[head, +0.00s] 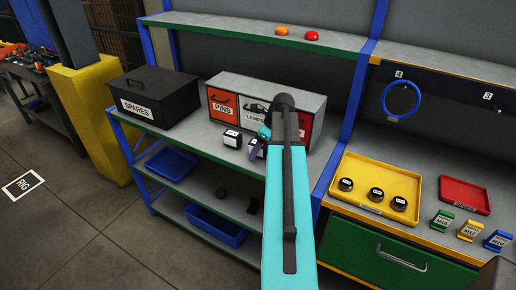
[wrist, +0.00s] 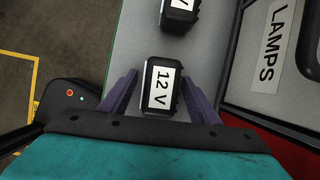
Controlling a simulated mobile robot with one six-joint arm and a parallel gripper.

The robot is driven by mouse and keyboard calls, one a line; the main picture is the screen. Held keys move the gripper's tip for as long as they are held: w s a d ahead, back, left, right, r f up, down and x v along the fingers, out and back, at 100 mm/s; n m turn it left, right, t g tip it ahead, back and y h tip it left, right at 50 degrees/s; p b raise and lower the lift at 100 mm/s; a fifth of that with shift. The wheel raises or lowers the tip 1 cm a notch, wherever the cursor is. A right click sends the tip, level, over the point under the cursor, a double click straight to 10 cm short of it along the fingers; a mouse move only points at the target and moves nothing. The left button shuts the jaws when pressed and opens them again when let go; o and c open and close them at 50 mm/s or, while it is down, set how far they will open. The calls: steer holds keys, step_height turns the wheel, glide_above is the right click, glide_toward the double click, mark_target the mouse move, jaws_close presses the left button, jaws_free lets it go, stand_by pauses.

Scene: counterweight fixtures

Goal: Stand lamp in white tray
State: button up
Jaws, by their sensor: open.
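My gripper (wrist: 161,75) is open, with its two purple fingers on either side of a black box labelled "12 V" (wrist: 160,100). I cannot tell whether the fingers touch it. A second similar black box (wrist: 179,12) stands beyond it at the top of the wrist view. In the head view the second box (head: 232,137) is left of my gripper (head: 254,152). Behind them is a grey cabinet (head: 270,88) with a bay labelled "LAMPS" (head: 256,117). A dark object, perhaps a lamp, shows in that bay, partly hidden by my arm. No white tray shows in either view.
A black "SPARES" case (head: 152,97) stands left of the cabinet. Orange (head: 281,30) and red (head: 312,36) domes sit on the upper shelf. A yellow tray (head: 350,168) with 3 black round pieces and a red tray (head: 465,196) lie right. Blue bins (head: 216,226) are below.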

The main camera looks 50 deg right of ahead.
stand_by(0.4)
jaws_close()
steer(key=shift+r, duration=0.1)
steer(key=shift+r+b, duration=1.55)
steer(key=shift+r, duration=3.35)
